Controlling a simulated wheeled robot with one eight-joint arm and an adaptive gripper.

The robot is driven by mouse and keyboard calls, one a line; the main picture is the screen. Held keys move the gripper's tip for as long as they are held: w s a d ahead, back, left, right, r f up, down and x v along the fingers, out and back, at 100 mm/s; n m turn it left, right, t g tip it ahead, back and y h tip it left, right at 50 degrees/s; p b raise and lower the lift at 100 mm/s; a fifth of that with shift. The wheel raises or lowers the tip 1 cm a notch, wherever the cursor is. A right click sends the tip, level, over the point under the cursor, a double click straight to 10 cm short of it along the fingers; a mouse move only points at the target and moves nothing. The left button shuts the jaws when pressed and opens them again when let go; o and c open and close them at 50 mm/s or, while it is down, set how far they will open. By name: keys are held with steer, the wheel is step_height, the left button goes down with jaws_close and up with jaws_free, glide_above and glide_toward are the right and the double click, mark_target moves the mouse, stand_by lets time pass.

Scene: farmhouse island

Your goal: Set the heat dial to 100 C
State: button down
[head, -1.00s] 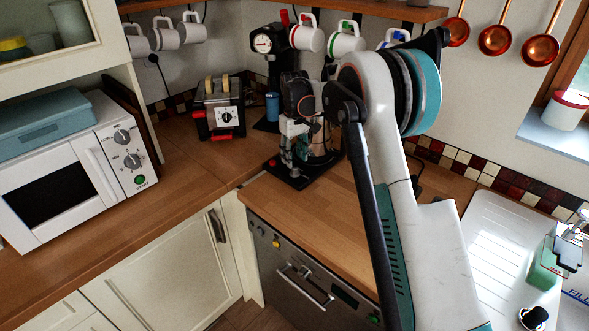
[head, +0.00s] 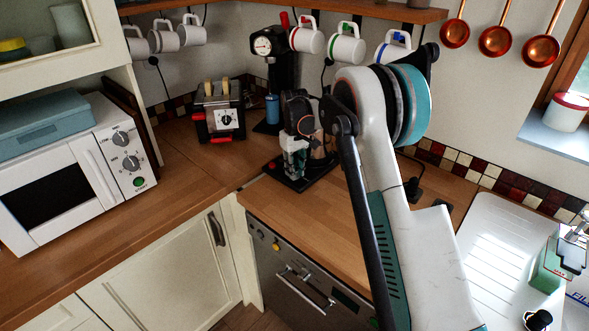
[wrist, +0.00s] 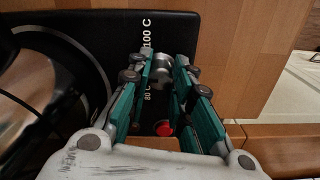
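The appliance's flat black base (head: 318,178) stands on the wooden worktop, beside the corner. In the wrist view the base (wrist: 110,32) carries white labels, "100 C" farther away and "80 C" nearer. My gripper (wrist: 161,70) points down over these labels; it also shows in the head view (head: 292,172). Its teal-sided fingers come close together around a light grey piece. I cannot tell whether that piece is the dial or part of the fingertips, nor whether it is gripped. The dial's pointer is not readable. A red round button (wrist: 163,128) shows nearer, between the fingers.
A shiny round vessel (wrist: 35,85) stands on the base, close left of the fingers in the wrist view. A toaster (head: 222,118) and a black machine with a gauge (head: 280,60) stand behind. Mugs (head: 345,48) hang above. The front worktop (head: 310,225) is clear.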

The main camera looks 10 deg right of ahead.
steer(key=shift+m, duration=0.5)
steer(key=m, duration=0.5)
steer(key=shift+m, duration=0.3)
steer(key=m, duration=0.5)
steer(key=shift+m+p, duration=0.35)
steer(key=shift+m, duration=0.05)
steer(key=c, duration=1.5)
jaws_free()
steer(key=shift+w+r, duration=0.1)
steer(key=shift+r, duration=0.05)
